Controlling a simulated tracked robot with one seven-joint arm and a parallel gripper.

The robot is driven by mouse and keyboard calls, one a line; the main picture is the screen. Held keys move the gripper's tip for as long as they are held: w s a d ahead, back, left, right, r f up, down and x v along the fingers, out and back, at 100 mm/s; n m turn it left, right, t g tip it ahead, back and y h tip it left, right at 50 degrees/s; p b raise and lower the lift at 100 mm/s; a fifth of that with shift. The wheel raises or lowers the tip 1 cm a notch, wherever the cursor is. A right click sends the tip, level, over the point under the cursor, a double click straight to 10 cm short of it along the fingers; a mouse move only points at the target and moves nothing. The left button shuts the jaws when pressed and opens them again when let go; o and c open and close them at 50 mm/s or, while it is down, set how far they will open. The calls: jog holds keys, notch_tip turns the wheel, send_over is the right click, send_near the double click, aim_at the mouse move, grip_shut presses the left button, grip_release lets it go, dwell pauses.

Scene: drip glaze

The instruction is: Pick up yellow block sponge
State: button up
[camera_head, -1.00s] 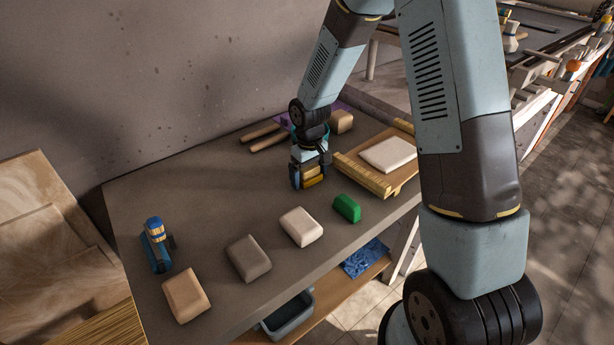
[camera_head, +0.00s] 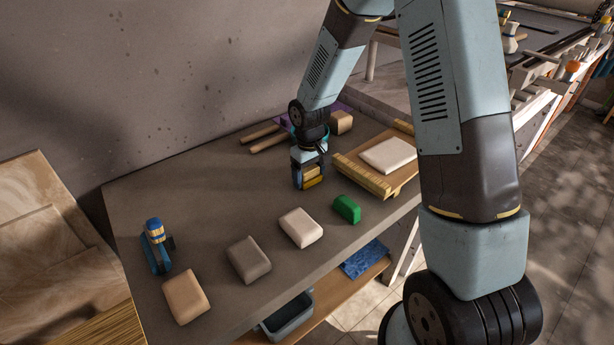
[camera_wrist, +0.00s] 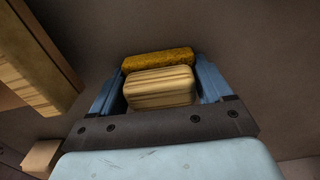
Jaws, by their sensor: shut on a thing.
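The yellow block sponge (camera_head: 314,182) is at my gripper's fingertips, over the back middle of the table. In the wrist view the sponge (camera_wrist: 158,60) is a rough yellow block with a striped wood-coloured block (camera_wrist: 160,88) right against its near side. I cannot tell whether the two are joined. My gripper (camera_head: 310,178) points down, with its blue fingers on either side of the sponge, shut on it. Whether the sponge touches the table is hard to tell.
A wooden board with a pale slab (camera_head: 388,155) stands close right of my gripper. A green block (camera_head: 346,208), a cream block (camera_head: 301,227), a grey-brown block (camera_head: 249,259) and a tan block (camera_head: 186,296) line the front. A blue tool (camera_head: 157,247) is at left. Wooden handles (camera_head: 268,143) lie behind.

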aim_at(309, 168)
notch_tip(309, 168, up, 10)
dwell(0.5)
jog(key=o, duration=0.5)
jog(key=c, duration=0.4)
jog(key=shift+a, duration=0.1)
